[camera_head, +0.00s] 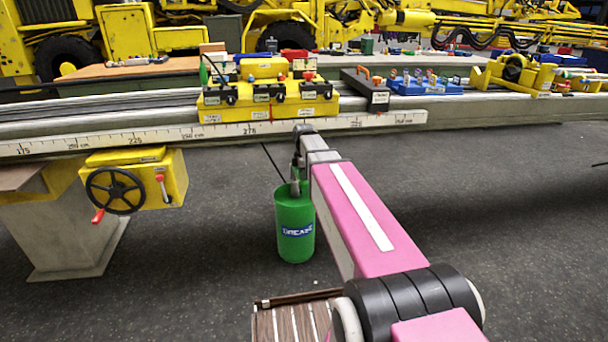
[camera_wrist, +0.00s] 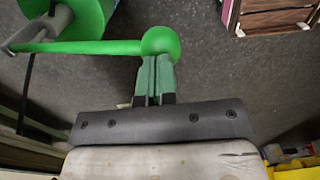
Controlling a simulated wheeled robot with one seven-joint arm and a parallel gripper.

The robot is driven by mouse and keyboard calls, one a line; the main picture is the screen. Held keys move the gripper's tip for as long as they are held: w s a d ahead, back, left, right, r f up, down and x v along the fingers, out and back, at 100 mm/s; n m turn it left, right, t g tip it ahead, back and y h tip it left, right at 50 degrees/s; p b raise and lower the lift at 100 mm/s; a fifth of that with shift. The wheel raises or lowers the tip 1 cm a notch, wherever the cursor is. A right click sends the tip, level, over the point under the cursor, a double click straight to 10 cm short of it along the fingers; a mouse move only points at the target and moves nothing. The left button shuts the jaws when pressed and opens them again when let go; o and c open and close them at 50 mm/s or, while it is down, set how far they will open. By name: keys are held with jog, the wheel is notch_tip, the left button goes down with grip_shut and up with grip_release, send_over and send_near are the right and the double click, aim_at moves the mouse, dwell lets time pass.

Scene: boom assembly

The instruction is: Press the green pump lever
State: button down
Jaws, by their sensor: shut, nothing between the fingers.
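The green pump lever (camera_wrist: 95,47) crosses the upper left of the wrist view. It runs from a grey pivot at the left to a round green knob (camera_wrist: 160,42). My gripper (camera_wrist: 153,60) is shut and empty, with its fingertips right at the lower edge of the knob in that view. I cannot tell whether they touch it. The green grease pump can (camera_head: 294,238) stands on the floor in the head view, below the end of my arm. Its top also shows in the wrist view (camera_wrist: 80,15). My arm hides the lever in the head view.
A long grey boom rail with a ruler strip (camera_head: 200,134) runs behind the can. A yellow box with a handwheel (camera_head: 150,180) hangs from it at the left. A yellow valve block (camera_head: 268,105) sits on top. The dark floor around the can is mostly clear.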

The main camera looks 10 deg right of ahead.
jog(key=s+f+t, duration=0.1)
jog(key=s+f, duration=0.2)
jog(key=f, duration=0.8)
jog(key=shift+f, duration=0.35)
jog(key=s+r, duration=0.4)
jog(key=r, duration=1.1)
jog(key=shift+t, duration=0.3)
jog(key=shift+f, duration=0.1)
